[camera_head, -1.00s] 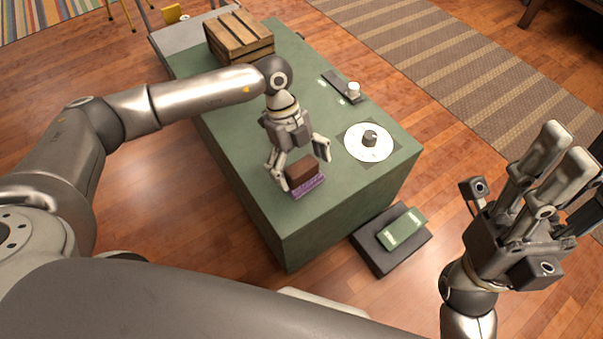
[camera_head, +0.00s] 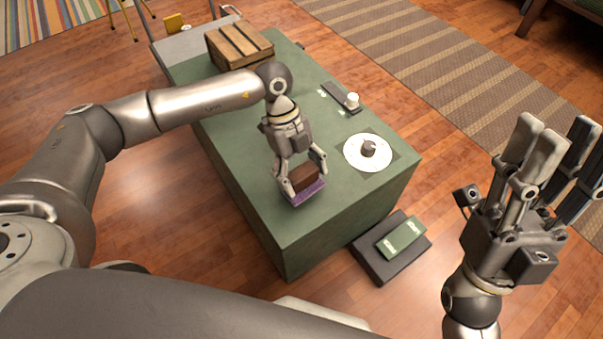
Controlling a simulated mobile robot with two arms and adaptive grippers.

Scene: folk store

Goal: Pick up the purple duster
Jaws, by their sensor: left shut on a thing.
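The purple duster (camera_head: 307,192) has a brown block-shaped top (camera_head: 303,177) and a purple underside. It is at the near part of the green counter top. My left gripper (camera_head: 302,183) is around it from above, with a finger on each side, shut on it. Whether the duster touches the counter or is slightly raised I cannot tell. My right gripper (camera_head: 548,165) is at the right, away from the counter, with its fingers pointing up and spread, empty.
The green counter (camera_head: 250,150) carries a wooden crate (camera_head: 238,44) at the far end, a white disc with a dark knob (camera_head: 368,151), and a dark strip with a white knob (camera_head: 341,97). A dark platform with a green box (camera_head: 401,238) stands on the floor beside it.

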